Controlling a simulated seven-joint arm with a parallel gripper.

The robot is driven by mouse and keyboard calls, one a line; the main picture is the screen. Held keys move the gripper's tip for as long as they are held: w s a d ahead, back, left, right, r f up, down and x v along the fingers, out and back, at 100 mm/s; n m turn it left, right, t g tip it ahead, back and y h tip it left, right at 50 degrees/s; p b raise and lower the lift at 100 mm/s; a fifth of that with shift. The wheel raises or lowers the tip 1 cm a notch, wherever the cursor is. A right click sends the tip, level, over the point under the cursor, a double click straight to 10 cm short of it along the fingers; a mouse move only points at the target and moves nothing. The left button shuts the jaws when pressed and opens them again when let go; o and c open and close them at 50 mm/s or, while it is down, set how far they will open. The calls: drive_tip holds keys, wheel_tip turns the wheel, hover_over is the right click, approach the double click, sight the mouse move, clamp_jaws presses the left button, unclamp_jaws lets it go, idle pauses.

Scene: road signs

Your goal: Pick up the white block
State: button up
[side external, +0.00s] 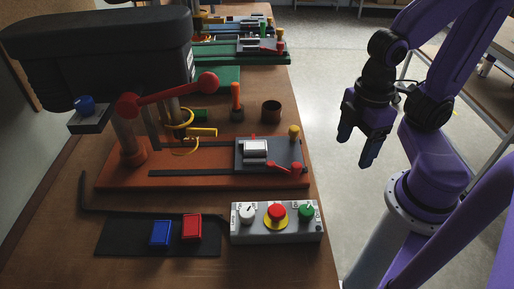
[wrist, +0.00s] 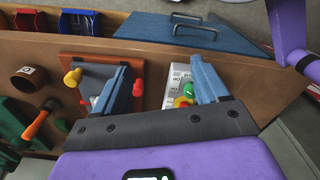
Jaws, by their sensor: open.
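A small white block (side external: 255,147) sits on the grey vise plate (side external: 282,152) at the right end of the red-brown machine base, in the side external view. In the wrist view the block is mostly hidden behind a finger, and I cannot make it out clearly. My gripper (side external: 356,148) is open and empty, held in the air to the right of the table, apart from the block. In the wrist view my gripper (wrist: 160,64) shows two spread blue-grey fingers with nothing between them.
A control box (side external: 276,236) with white, red and green knobs stands at the table front. Blue (side external: 160,233) and red (side external: 192,227) blocks lie on a black mat (side external: 120,236). A drill machine (side external: 110,60) overhangs the left. A brown cup (side external: 271,111) stands behind the vise.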

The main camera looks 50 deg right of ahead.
drive_tip(key=shift+o, duration=1.2)
wheel_tip(320, 180, up, 7)
drive_tip(key=n, duration=1.4)
hover_over(255, 146)
wheel_tip(255, 146, down, 17)
drive_tip(key=shift+d+f, duration=0.1)
drive_tip(key=c, duration=1.2)
